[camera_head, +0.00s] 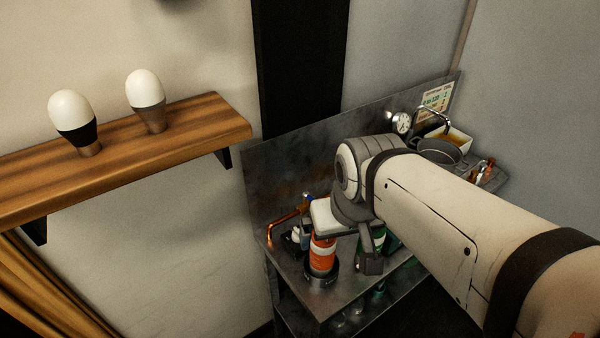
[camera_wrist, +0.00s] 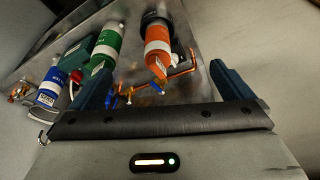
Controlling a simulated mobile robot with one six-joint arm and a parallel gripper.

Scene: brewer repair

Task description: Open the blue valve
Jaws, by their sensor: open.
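My gripper (camera_wrist: 160,84) is open, its two dark blue fingers wide apart with nothing between their tips. In the head view my gripper (camera_head: 370,258) is partly hidden behind the wrist, over the metal bench. In the wrist view a copper pipe (camera_wrist: 182,72) runs between the fingers, with a small blue part (camera_wrist: 158,87) on it that looks like the blue valve. Another small blue piece shows at the pipe's left end; I cannot tell what it is. In the head view the copper pipe (camera_head: 284,219) is at the bench's left end, with small blue bits near it.
An orange canister (camera_head: 321,255) stands on the bench, with a green canister (camera_wrist: 106,45) and a blue canister (camera_wrist: 49,88) beside it. A gauge (camera_head: 402,122) and a pot (camera_head: 440,152) are farther back. A wooden shelf (camera_head: 200,118) with two bulbs is on the left wall.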

